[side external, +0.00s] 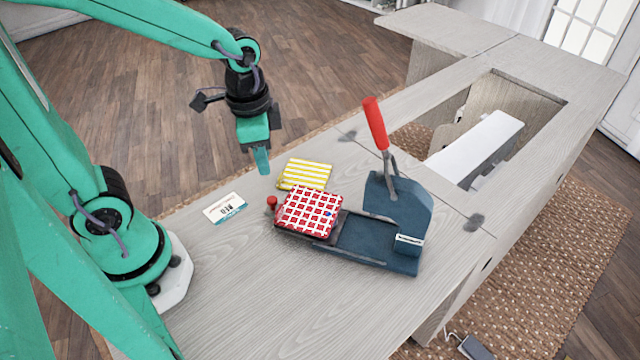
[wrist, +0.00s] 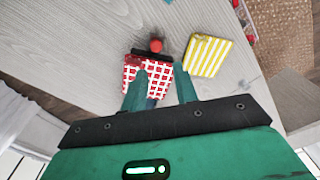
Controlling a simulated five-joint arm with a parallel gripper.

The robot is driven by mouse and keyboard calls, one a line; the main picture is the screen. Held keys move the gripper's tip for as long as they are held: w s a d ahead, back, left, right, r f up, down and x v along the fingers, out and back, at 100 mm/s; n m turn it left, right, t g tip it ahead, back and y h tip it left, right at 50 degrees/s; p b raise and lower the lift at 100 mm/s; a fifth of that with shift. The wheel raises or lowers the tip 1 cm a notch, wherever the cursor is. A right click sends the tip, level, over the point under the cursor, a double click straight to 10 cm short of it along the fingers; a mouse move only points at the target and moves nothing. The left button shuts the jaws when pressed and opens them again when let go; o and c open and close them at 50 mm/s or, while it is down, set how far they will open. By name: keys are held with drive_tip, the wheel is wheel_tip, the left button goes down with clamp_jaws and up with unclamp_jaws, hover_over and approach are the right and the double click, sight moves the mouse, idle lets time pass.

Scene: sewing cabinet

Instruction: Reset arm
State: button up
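My gripper (side external: 262,162) hangs above the cabinet top, left of the fabric pieces and clear of them. In the wrist view its two fingers (wrist: 160,90) stand apart with nothing held between them. A red-and-white checkered square (side external: 308,211) lies on the left end of a dark blue press (side external: 365,238) with a raised red lever (side external: 375,123). The square also shows in the wrist view (wrist: 150,76), partly behind the fingers. A yellow-and-white striped square (side external: 305,174) lies flat behind it, also in the wrist view (wrist: 207,55).
A red knob (side external: 271,201) is at the press's left end. A small white card (side external: 225,208) lies on the wooden top (side external: 240,300) near my base. A recess with a white sewing machine (side external: 476,145) is at the right. The front of the top is clear.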

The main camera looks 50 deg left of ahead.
drive_tip(key=s+a+r+n+t, duration=0.2)
drive_tip(key=s+r+n+t, duration=0.2)
drive_tip(key=r, duration=0.6)
drive_tip(key=shift+s+a+n+t, duration=0.35)
drive_tip(key=shift+a+n+t, duration=0.05)
drive_tip(key=shift+n, duration=0.8)
